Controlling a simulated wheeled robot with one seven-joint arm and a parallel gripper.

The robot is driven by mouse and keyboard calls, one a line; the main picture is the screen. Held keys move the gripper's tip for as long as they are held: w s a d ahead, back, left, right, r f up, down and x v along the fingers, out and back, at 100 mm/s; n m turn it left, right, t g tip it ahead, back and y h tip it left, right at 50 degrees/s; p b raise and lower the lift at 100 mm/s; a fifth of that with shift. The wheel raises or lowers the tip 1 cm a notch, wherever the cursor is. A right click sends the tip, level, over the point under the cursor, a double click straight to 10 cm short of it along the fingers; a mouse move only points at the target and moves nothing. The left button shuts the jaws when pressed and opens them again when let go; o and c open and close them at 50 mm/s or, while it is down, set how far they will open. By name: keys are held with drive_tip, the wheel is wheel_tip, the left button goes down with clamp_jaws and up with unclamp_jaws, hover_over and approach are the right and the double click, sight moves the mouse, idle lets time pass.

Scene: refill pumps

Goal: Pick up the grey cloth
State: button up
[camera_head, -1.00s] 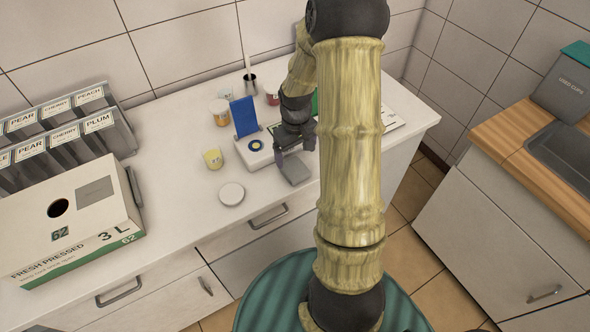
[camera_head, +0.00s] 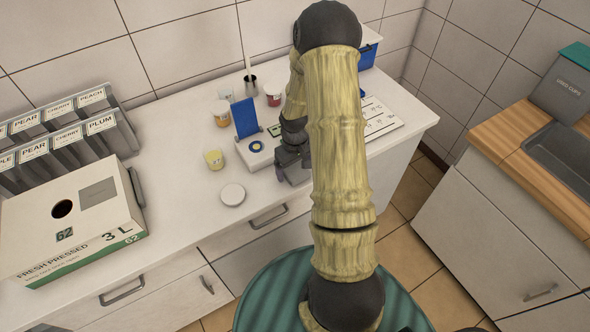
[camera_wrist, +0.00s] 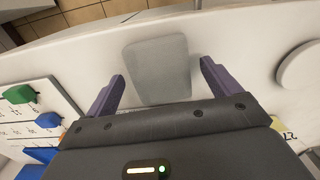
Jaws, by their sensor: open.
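The grey cloth (camera_wrist: 158,65) is a flat, rounded rectangle on the white counter. In the wrist view it lies ahead of my gripper (camera_wrist: 163,72), between the lines of its two purple fingers. The fingers stand apart with nothing held. In the head view my gripper (camera_head: 292,178) points down over the front part of the counter, right of the white scale. My gripper and arm hide most or all of the cloth there.
The white scale (camera_head: 257,158) with a blue panel (camera_head: 245,117) stands close left of my gripper. A chart board (camera_head: 380,118) and blue crate (camera_head: 368,50) are right of my arm.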

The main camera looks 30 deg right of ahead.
drive_tip(key=shift+f, duration=0.4)
drive_tip(key=shift+c, duration=0.4)
drive_tip(key=c, duration=1)
